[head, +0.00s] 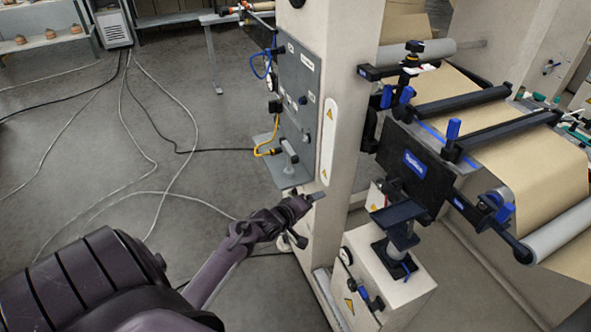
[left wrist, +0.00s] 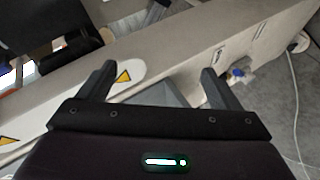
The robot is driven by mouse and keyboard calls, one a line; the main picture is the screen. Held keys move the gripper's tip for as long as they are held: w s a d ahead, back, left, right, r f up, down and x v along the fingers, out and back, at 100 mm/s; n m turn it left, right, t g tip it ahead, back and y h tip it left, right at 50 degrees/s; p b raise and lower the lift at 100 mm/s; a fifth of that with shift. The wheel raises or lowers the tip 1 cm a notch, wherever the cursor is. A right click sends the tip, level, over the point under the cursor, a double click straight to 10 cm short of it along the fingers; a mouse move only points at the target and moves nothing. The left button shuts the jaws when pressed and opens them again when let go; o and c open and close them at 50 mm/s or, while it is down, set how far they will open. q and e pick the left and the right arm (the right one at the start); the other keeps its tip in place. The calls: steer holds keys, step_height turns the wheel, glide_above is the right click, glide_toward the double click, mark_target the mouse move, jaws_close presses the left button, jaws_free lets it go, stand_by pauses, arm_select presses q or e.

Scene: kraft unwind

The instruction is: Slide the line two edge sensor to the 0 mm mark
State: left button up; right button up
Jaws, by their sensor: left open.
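My left gripper (head: 312,198) is at the lower middle of the head view, in front of the pale machine post. In the left wrist view its two fingers (left wrist: 158,82) are spread apart with nothing between them. A small black device with a round knob (head: 411,56) stands on a dark bar at the web's near edge, up and to the right of the gripper. It may be the edge sensor, but I cannot read a line label or a 0 mm mark. My right gripper is not in view.
The pale post (head: 346,100) carries a grey panel (head: 295,110) with hoses and a handle. Brown paper web (head: 530,160) runs over rollers at right, beside a black plate (head: 412,165) and blue clamp levers. Cables cross the open floor (head: 200,110) at left.

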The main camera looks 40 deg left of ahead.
arm_select(q)
steer(key=shift+s+f+g, duration=0.3)
steer(key=shift+s+f, duration=0.45)
steer(key=shift+f, duration=0.25)
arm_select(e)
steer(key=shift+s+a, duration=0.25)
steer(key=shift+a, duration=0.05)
arm_select(q)
steer(key=s+d+f+m+g, duration=0.3)
steer(key=s+d+f+m, duration=0.15)
steer(key=s+f, duration=0.7)
steer(key=s+d+f+m+g, duration=0.3)
steer(key=s+d+f, duration=0.35)
steer(key=f, duration=0.75)
steer(key=s+d+f+m+g, duration=0.1)
steer(key=s+f+m, duration=0.1)
steer(key=s, duration=0.6)
steer(key=s+d+f+m+g, duration=0.2)
steer(key=s+f, duration=0.3)
steer(key=s, duration=0.4)
steer(key=s+d+f+m+g, duration=0.1)
steer(key=s+f+m+g, duration=0.1)
steer(key=s, duration=0.7)
steer(key=shift+s+d+f+m, duration=0.3)
steer(key=shift+f+m, duration=0.35)
steer(key=shift+m, duration=0.5)
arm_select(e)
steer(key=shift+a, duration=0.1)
arm_select(q)
steer(key=shift+w, duration=0.1)
